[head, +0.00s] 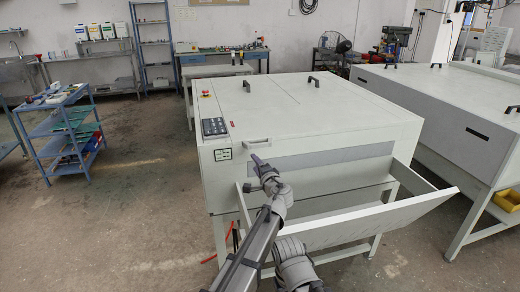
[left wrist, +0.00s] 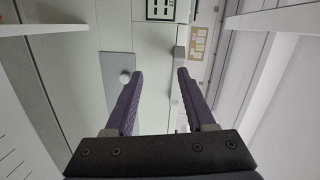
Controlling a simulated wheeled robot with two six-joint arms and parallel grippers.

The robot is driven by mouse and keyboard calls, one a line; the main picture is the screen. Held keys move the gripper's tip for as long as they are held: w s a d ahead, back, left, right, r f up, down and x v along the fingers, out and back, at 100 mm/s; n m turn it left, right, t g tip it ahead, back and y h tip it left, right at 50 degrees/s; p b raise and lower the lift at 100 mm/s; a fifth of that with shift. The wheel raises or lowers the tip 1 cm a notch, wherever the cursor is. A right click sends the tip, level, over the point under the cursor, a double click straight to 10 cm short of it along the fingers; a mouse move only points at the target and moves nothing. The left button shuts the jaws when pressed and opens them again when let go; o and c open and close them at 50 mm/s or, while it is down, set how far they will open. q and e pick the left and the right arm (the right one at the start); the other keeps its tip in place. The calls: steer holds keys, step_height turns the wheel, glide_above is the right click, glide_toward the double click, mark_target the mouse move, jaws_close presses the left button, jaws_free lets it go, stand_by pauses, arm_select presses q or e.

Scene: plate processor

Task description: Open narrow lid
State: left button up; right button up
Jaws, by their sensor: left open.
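The plate processor (head: 345,115) is a large white box with a flat top, and its lid panels lie shut. A light handle (head: 257,143) sticks out at the front left edge of the top; it seems to show in the left wrist view (left wrist: 179,54) near the right fingertip. I cannot tell for certain which panel is the narrow lid. My left gripper (head: 258,162) is just below and in front of that handle. Its two dark fingers (left wrist: 160,72) are apart with nothing between them. My right gripper is not in view.
A tilted white tray (head: 370,222) juts out from the machine's front, close to my left arm. A control panel (head: 214,127) and red emergency button (head: 206,93) sit at the top's left side. A second white machine (head: 440,110) stands right.

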mark_target(260, 146)
arm_select(q)
steer(key=shift+w+d+r+m+t+h, duration=0.15)
steer(key=shift+w+r+m+t, duration=0.25)
steer(key=shift+w, duration=1.4)
steer(key=shift+w+d+r+m+t+h, duration=0.1)
steer(key=shift+w+r+m+t+h, duration=0.25)
steer(key=shift+w, duration=1.4)
steer(key=shift+w+d+r+m+t+h, duration=0.1)
steer(key=shift+w+r+m+t, duration=0.3)
steer(key=shift+w, duration=1.4)
jaws_close()
steer(key=shift+s, duration=0.1)
